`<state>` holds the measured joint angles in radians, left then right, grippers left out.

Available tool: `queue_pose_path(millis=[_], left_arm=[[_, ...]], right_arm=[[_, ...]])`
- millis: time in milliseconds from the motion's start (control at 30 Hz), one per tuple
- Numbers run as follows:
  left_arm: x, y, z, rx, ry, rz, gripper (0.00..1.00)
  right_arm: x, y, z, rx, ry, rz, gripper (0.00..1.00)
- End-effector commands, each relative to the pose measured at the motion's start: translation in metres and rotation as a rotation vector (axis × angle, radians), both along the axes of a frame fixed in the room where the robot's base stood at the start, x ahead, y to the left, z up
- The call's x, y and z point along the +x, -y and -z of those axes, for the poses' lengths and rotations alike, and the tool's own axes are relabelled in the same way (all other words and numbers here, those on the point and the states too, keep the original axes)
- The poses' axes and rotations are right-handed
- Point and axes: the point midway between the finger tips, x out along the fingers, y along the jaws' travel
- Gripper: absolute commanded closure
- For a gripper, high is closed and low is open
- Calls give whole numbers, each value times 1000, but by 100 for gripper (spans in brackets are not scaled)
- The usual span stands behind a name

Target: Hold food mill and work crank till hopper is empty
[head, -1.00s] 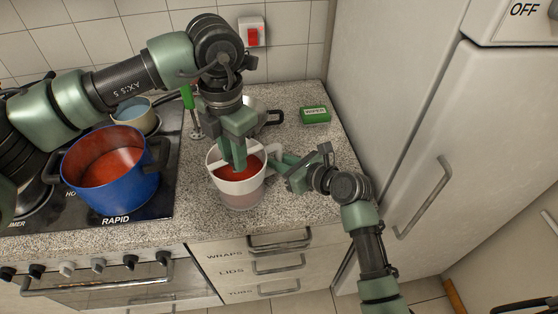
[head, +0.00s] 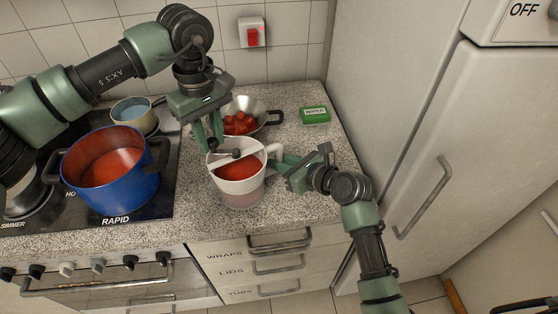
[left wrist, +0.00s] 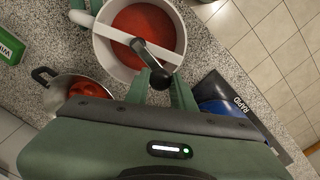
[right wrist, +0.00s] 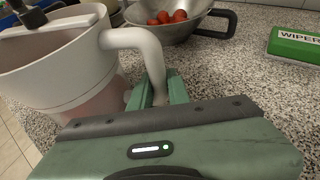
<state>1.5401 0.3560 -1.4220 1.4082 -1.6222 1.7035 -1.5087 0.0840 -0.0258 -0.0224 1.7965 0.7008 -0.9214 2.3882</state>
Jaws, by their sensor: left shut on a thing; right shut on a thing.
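The food mill (head: 243,187) is white and stands upright on a pinkish, see-through vessel (head: 244,200) on the counter. Red pulp (head: 240,171) shows in its hopper under a white crossbar. A dark crank (left wrist: 152,58) rises at the middle of the crossbar and reaches toward my left gripper (head: 212,143). That gripper is shut on the crank's end, at the back left of the rim; its fingers partly hide the grip. My right gripper (head: 281,160) is shut on the mill's white side handle (right wrist: 143,42), at the right of the mill.
A metal pan (head: 258,110) with several red tomatoes stands behind the mill. A green WIPER box (head: 314,115) lies at the back right. The counter's right front is clear.

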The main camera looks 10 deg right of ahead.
Motion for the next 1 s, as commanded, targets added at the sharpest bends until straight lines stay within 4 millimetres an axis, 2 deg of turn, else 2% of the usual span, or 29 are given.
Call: queue_pose_path(millis=[100, 133, 200, 233, 633, 1000], left_arm=[[10, 5, -1, -2, 4, 198, 100], [10, 5, -1, -2, 4, 206, 70], [9, 4, -1, -3, 3, 200, 51], [9, 4, -1, -3, 3, 200, 45], [9, 4, -4, -2, 1, 197, 45], [9, 4, -45, -2, 3, 196, 45]], right_arm=[[0, -1, -1, 0, 1, -4, 100], [0, -1, -1, 1, 1, -3, 100], [0, -1, -1, 1, 1, -3, 100], [0, -1, -1, 1, 1, -3, 100], [0, -1, 0, 2, -1, -2, 100], [-1, -1, 0, 1, -2, -2, 100]])
